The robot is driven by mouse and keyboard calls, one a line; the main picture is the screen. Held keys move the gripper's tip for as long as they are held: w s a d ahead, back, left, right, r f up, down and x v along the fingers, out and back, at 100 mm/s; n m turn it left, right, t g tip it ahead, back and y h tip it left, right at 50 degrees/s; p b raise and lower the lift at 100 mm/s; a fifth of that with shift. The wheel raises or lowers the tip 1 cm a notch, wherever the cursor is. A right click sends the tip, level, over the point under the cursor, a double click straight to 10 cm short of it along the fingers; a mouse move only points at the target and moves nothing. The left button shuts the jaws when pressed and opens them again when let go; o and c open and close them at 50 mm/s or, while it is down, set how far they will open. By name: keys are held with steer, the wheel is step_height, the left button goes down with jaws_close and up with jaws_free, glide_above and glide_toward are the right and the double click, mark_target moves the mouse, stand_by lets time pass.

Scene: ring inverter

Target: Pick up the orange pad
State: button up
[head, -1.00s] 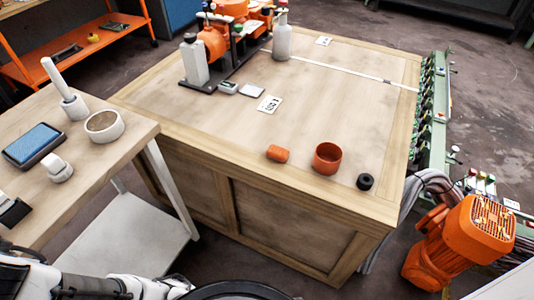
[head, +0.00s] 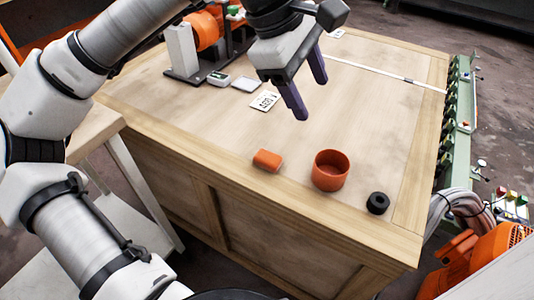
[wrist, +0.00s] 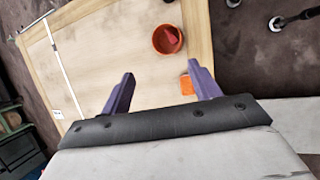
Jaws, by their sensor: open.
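The orange pad (head: 267,160) is a small rounded orange block lying on the wooden workbench near its front edge, left of an orange-red bowl. In the wrist view the pad (wrist: 186,85) shows partly, beside the inner side of the right finger. My gripper (head: 310,98) is open and empty, its two purple fingers pointing down above the bench, higher than the pad and farther back. Both fingers also show in the wrist view, with bare bench top between them (wrist: 158,75).
The orange-red bowl (head: 331,170) and a black ring (head: 378,203) stand right of the pad. A printed card (head: 264,101) and small devices (head: 218,79) lie farther back. The bench top (head: 375,110) behind the bowl is mostly clear. Green machinery (head: 458,120) borders the right side.

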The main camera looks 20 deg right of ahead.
steer(key=w+a+f+t+y+b, duration=0.1)
steer(key=w+a+f+t+y, duration=0.1)
steer(key=w+a+f+y, duration=0.35)
steer(key=b, duration=0.1)
glide_above(266, 156)
steer(key=shift+h, duration=0.35)
steer(key=f, duration=0.7)
steer(key=shift+s+a+f, duration=0.1)
steer(key=shift+s+f, duration=0.15)
steer(key=shift+s, duration=0.05)
steer(key=shift+w+f+b, duration=0.2)
steer(key=shift+f+b, duration=0.1)
steer(key=shift+f, duration=1.2)
steer(key=shift+w+f+b, duration=0.15)
steer(key=shift+f+b, duration=0.15)
steer(key=shift+f, duration=1.15)
steer(key=shift+c, duration=0.3)
steer(key=c, duration=1)
step_height(266, 156, up, 20)
steer(key=p, duration=0.3)
